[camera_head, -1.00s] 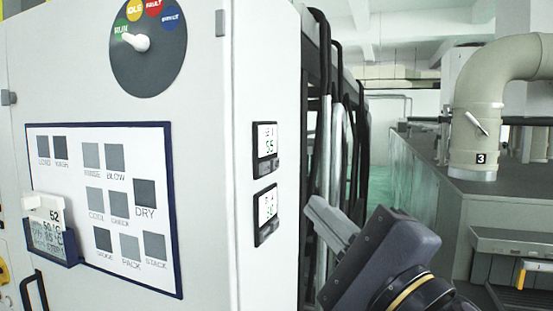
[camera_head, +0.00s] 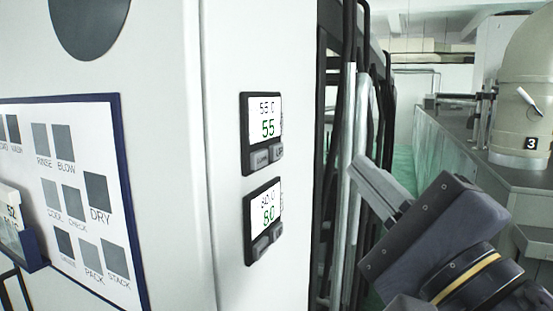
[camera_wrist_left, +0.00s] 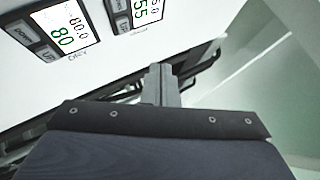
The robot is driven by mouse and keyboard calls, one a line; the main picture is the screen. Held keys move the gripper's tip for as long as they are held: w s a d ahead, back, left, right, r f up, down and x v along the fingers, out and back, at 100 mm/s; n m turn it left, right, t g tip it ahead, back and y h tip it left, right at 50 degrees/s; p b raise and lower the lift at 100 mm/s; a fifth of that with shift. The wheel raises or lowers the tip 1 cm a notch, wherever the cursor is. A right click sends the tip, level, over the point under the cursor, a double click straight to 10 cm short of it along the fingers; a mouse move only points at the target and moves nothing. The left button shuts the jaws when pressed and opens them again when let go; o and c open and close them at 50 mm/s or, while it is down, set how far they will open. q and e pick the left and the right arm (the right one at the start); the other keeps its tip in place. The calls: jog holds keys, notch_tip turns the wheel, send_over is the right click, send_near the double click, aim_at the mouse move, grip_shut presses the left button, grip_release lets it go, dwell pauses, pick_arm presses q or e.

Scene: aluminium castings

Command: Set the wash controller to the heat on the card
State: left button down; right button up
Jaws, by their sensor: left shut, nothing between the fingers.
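The upper controller (camera_head: 261,131) on the cabinet's side face reads 55 in small and large figures. It also shows in the wrist view (camera_wrist_left: 138,12). The lower controller (camera_head: 263,221) reads 80 on both lines; in the wrist view (camera_wrist_left: 55,35) the label under it looks like DRY. Each has two grey buttons below its screen. The card (camera_head: 9,215) in a blue holder is cut off at the left edge, its figures unreadable now. My left gripper (camera_head: 364,172) is shut and empty, right of both controllers and apart from them; its fingers also show in the wrist view (camera_wrist_left: 160,82). My right gripper is out of view.
A panel of labelled grey squares (camera_head: 85,225) and a dark dial (camera_head: 88,25) are on the cabinet front. Dark and silver pipes (camera_head: 355,110) stand behind my left gripper. A beige duct marked 3 (camera_head: 520,120) stands at right.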

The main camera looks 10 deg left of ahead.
pick_arm(q)
jog(key=b, duration=0.3)
send_near(267, 150)
jog(key=w+r, duration=0.2)
jog(key=w, duration=0.2)
jog(key=shift+w+a+r, duration=0.15)
jog(key=shift+a+r, duration=0.25)
jog(key=shift+a, duration=0.35)
dwell(1.0)
jog(key=shift+w+a, duration=0.1)
jog(key=shift+a, duration=0.3)
jog(key=shift+w+a+b, duration=0.15)
jog(key=shift+a+b, duration=0.2)
jog(key=shift+b, duration=0.05)
dwell(0.6)
dwell(0.3)
jog(key=shift+s+d, duration=0.25)
jog(key=shift+d, duration=0.5)
